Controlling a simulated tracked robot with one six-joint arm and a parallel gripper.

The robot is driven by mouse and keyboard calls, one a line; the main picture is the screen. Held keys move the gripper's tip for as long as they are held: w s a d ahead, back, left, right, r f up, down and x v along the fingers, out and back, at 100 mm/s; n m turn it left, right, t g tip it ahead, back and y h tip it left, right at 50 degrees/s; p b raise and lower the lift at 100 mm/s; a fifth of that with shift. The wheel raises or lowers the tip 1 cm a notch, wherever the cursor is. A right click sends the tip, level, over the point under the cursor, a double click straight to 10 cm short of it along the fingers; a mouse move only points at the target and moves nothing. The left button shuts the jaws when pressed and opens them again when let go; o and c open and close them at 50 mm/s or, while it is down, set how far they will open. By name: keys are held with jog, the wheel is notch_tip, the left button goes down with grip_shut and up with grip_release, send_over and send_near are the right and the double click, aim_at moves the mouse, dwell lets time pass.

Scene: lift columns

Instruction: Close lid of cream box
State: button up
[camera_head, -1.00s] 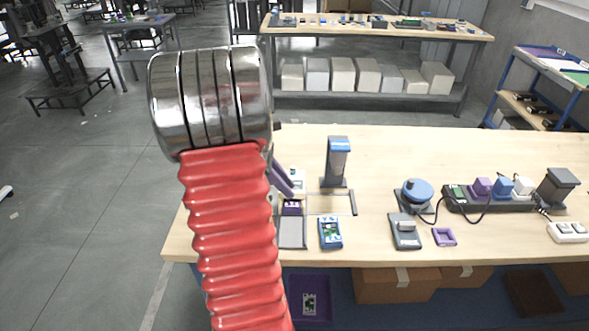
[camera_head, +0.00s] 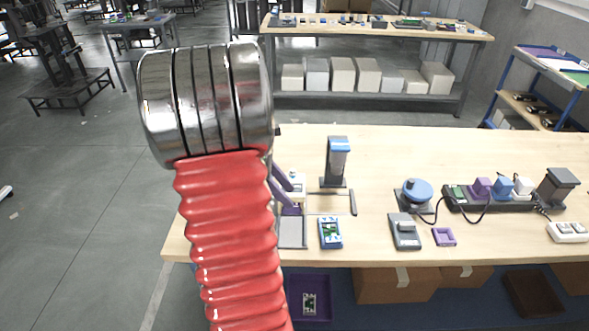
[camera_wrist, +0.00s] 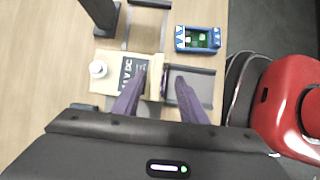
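The cream box (camera_wrist: 112,72) lies on the table under my gripper in the wrist view, with a dark label reading "V DC" and a round white knob. A cream strip (camera_wrist: 156,78), possibly the edge of its lid, runs along its right side; the lid's angle is unclear. In the head view my arm hides most of the box, and a small cream part (camera_head: 298,187) shows. My gripper (camera_wrist: 158,92) has two purple fingers set apart, one over the label and one right of the strip, with the strip between them. I cannot tell whether they touch it.
A grey panel (camera_head: 293,232) lies in front of the box, with a blue device (camera_head: 330,232) to its right. A dark post with a blue top (camera_head: 337,162) stands behind. A grey device (camera_head: 404,231) and a power strip (camera_head: 490,199) are farther right.

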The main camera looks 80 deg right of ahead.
jog(key=shift+a+f, duration=0.25)
jog(key=shift+f, duration=0.05)
notch_tip(320, 180, up, 6)
jog(key=shift+d, duration=0.15)
dwell(0.9)
jog(key=shift+r+m, duration=0.1)
jog(key=shift+m, duration=0.2)
dwell(0.5)
jog(key=shift+w+d+m, duration=0.1)
jog(key=shift+w+m, duration=0.1)
jog(key=shift+m, duration=0.1)
jog(key=w+a+m+t, duration=0.3)
jog(key=w+a, duration=0.4)
jog(key=a, duration=0.3)
jog(key=w+a+m+t, duration=0.3)
jog(key=w+a, duration=0.5)
jog(key=a, duration=0.3)
jog(key=w+a+r+n+t, duration=0.1)
jog(key=a+r+n+t, duration=0.1)
jog(key=a, duration=1)
jog(key=w+a+r+n+t+y, duration=0.1)
jog(key=a+r, duration=0.4)
jog(key=a, duration=0.8)
jog(key=n+t, duration=0.1)
jog(key=t, duration=0.1)
jog(key=shift+w+r+n+t+y, duration=0.2)
jog(key=shift+n+t+y, duration=0.1)
jog(key=shift+t, duration=0.1)
